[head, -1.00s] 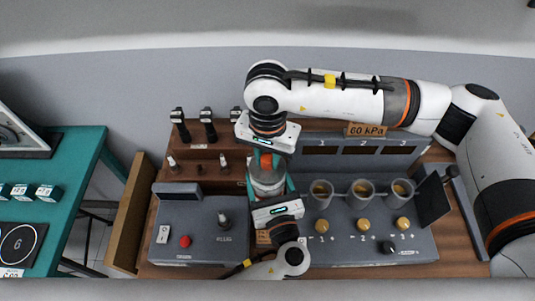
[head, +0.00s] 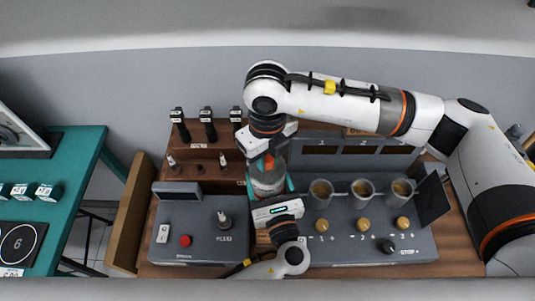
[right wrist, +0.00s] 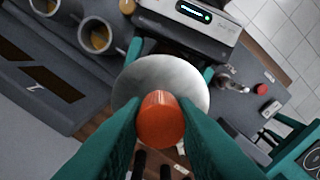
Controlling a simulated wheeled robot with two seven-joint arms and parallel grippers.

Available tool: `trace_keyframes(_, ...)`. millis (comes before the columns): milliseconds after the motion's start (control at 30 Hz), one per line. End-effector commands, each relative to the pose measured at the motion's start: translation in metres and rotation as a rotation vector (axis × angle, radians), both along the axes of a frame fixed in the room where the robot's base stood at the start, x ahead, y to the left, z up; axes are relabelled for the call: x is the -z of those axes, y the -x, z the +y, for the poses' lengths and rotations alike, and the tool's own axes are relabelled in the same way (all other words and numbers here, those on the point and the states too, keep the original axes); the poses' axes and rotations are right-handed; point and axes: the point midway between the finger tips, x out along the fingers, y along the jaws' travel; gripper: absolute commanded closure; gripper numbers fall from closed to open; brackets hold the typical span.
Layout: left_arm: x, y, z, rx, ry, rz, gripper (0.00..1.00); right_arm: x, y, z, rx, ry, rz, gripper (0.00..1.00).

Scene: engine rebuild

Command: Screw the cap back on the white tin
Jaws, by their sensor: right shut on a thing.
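The white tin (head: 268,185) stands upright between the two control boxes, and its pale round top (right wrist: 190,80) shows in the right wrist view. The orange cap (right wrist: 161,118) is between the teal fingers of my right gripper (right wrist: 158,112), which is shut on it. In the head view my right gripper (head: 268,160) points down over the tin, with the cap (head: 269,161) at the tin's top. I cannot tell whether the cap's thread is engaged. My left gripper (head: 269,188) comes from the front, its teal fingers on both sides of the tin, shut on it.
A grey box with a red button (head: 185,241) stands left of the tin. A grey panel with several cups (head: 320,193) and knobs stands right. Black-topped tools (head: 207,125) stand in a rack behind. A teal table (head: 85,165) is at the far left.

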Motion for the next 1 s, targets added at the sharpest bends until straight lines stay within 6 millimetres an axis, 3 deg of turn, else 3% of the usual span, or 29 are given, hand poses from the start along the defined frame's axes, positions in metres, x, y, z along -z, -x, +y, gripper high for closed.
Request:
trace_keyframes(200, 0.0006, 0.0006, -0.0003, 0.001, -0.002, 0.001, 0.91, 0.0002, -0.0006, 0.0006, 0.444, -0.002, -0.001, 1.00)
trace_keyframes(300, 0.0005, 0.0005, -0.0004, 0.001, -0.002, 0.001, 0.91, -0.0001, -0.0011, 0.0006, 0.569, -0.002, -0.002, 1.00)
trace_keyframes(433, 0.0005, 0.0006, -0.0005, 0.002, -0.002, 0.001, 0.91, -0.0003, -0.0013, 0.0005, 0.559, -0.003, -0.003, 1.00)
trace_keyframes(467, 0.0005, 0.0007, -0.0006, 0.002, -0.002, 0.001, 0.91, -0.0003, -0.0013, 0.0005, 0.559, -0.003, -0.003, 0.72)
trace_keyframes(567, 0.0005, 0.0007, -0.0006, 0.002, -0.002, 0.001, 0.91, -0.0002, -0.0011, 0.0004, 0.558, -0.003, -0.003, 0.55)
trace_keyframes(867, 0.0005, 0.0005, -0.0004, 0.001, -0.002, 0.001, 0.91, -0.0006, -0.0007, 0.0003, 0.556, -0.001, -0.002, 0.53)
trace_keyframes(1000, 0.0005, 0.0004, -0.0004, 0.001, -0.002, 0.001, 0.91, -0.0097, -0.0008, 0.0003, 0.555, -0.002, -0.002, 0.53)
